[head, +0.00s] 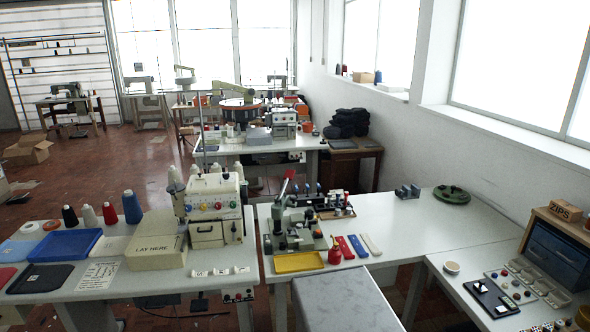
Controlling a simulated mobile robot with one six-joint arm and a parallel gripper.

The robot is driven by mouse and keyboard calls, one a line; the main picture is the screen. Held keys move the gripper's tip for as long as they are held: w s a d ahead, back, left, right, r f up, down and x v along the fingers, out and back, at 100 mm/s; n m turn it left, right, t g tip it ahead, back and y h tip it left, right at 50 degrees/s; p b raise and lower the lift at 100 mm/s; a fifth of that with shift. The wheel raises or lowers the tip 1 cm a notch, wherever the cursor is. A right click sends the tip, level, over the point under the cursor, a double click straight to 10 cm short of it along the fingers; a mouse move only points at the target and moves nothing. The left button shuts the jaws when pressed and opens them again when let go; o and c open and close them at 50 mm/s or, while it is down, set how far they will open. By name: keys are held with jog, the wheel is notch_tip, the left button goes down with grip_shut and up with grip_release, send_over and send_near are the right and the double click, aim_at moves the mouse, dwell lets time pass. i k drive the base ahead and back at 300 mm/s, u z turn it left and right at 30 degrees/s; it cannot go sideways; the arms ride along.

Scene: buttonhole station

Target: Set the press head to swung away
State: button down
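A small green bench press (293,238) stands on the white table in the middle of the head view. Its upper part, which looks like the press head (283,203), is dark green and carries a lever with a red knob (290,173) pointing up. At this size I cannot tell whether the head is over the press base or turned to the side. My gripper is not in view, so nothing shows touching the press.
A yellow tray (298,263) and a red oil can (335,252) stand in front of the press. Red, blue and white strips (358,246) lie to its right. A sewing machine (215,210) stands close on the left. The white table is mostly clear further right.

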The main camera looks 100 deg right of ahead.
aim_at(278, 208)
jog(key=u, duration=0.3)
jog(key=k, duration=1.45)
jog(key=z, duration=2.4)
